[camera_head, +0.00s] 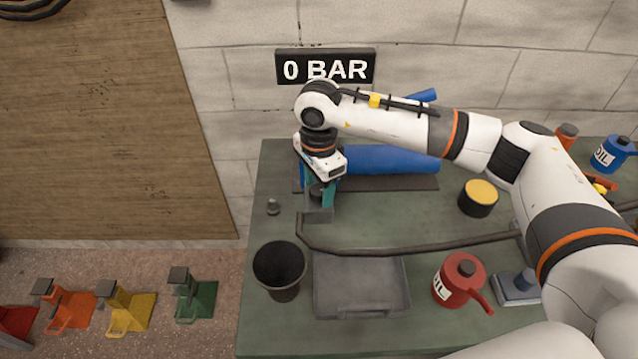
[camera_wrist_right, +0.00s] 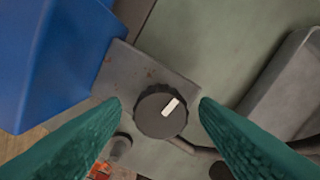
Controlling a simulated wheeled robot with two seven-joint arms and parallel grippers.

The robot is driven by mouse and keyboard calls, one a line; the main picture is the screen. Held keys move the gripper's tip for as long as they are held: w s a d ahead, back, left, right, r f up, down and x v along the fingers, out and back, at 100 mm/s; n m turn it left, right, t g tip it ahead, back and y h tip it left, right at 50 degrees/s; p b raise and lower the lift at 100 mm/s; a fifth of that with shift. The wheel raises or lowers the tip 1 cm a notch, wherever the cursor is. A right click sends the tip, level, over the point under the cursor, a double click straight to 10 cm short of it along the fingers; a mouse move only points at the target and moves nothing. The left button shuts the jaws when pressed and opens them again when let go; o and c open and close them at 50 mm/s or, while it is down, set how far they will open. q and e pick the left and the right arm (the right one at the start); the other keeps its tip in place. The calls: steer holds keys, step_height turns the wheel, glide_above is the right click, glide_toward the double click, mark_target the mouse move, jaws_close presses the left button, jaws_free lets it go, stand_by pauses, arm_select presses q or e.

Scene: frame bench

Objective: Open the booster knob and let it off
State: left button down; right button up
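The booster is a blue cylinder (camera_head: 388,160) lying at the back of the bench, partly hidden by my right arm. A grey box (camera_head: 320,212) stands at its left end. The dark round knob (camera_wrist_right: 160,114) sits on the box in the wrist view, with a white mark slanting to the upper right. My right gripper (camera_head: 323,194) points down over the box. Its teal fingers are open, one on each side of the knob in the wrist view; I cannot tell whether they touch it. A sign on the wall (camera_head: 325,68) reads "0 BAR". My left gripper is not in view.
The green bench (camera_head: 430,318) holds a black bin (camera_head: 279,267), a grey tray (camera_head: 361,285), a red oil can (camera_head: 460,280) and a yellow-topped tin (camera_head: 479,197). A dark hose (camera_head: 400,249) runs across it.

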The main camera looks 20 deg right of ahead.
mark_target(319, 189)
step_height(319, 189, up, 12)
steer(key=b, duration=0.1)
stand_by(0.5)
stand_by(0.4)
